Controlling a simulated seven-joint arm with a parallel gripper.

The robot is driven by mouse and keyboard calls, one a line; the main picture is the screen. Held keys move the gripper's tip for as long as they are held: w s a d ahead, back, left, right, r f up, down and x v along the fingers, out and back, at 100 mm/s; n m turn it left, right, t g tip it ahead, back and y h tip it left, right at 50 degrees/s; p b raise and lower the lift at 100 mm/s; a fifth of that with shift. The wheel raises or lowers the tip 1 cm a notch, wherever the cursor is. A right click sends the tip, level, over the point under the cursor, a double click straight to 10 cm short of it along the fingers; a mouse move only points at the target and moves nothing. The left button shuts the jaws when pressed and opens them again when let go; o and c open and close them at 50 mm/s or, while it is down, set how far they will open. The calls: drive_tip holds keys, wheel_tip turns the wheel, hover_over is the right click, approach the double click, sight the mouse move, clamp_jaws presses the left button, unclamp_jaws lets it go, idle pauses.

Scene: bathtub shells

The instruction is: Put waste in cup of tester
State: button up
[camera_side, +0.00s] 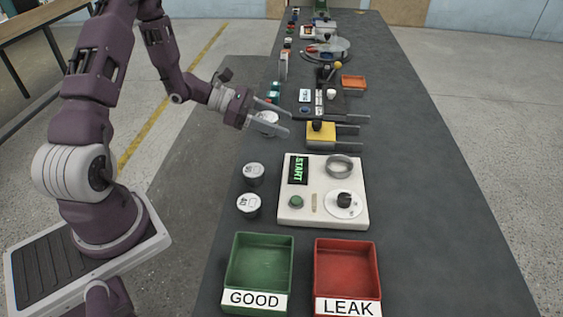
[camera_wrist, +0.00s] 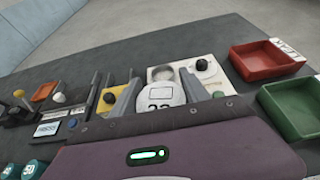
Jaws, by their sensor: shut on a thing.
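My gripper (camera_side: 284,118) is shut on a small white-topped waste container (camera_side: 267,117), held left of and behind the tester. In the wrist view the container (camera_wrist: 160,97) sits between my two fingers (camera_wrist: 160,90), with a number partly visible on it. The tester (camera_side: 300,217) is a white box with a dark START display, a green button and a black knob. Its cup (camera_side: 340,167) is a grey ring at the back right, and looks empty. The cup also shows in the wrist view (camera_wrist: 162,74), beyond the held container. Two similar containers (camera_side: 254,174) (camera_side: 248,204) stand left of the tester.
A green GOOD tray (camera_side: 259,234) and a red LEAK tray (camera_side: 346,242) lie in front of the tester, both empty. A yellow block device (camera_side: 321,142) with prongs stands behind the tester. More devices line the table further back. The table's right side is clear.

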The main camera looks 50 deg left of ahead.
drive_tip(key=s+d+r+m+g+h, duration=0.2)
drive_tip(key=s+d+m+g+h, duration=0.1)
drive_tip(key=s+d+m+g, duration=1.3)
drive_tip(key=s+a+f+m+g+y, duration=0.25)
drive_tip(key=s+m+g+y, duration=0.3)
drive_tip(key=s, duration=0.45)
drive_tip(key=s+a+f+m+g+y, duration=0.2)
drive_tip(key=s+a+f+m+y, duration=0.1)
drive_tip(key=a+m+y, duration=0.6)
drive_tip(key=w+a+f+m+t+y, duration=0.3)
drive_tip(key=w+a+m+t+y, duration=0.45)
drive_tip(key=a+m+y, duration=0.2)
drive_tip(key=w+a+m+t+y, duration=0.25)
drive_tip(key=w+m+t, duration=0.45)
drive_tip(key=w, duration=0.6)
wheel_tip(320, 180, up, 5)
drive_tip(key=m+t+h, duration=1.1)
drive_tip(key=m+t, duration=0.2)
drive_tip(key=m, duration=0.1)
hover_over(344, 163)
wheel_tip(344, 163, down, 10)
drive_tip(key=shift+r, duration=0.1)
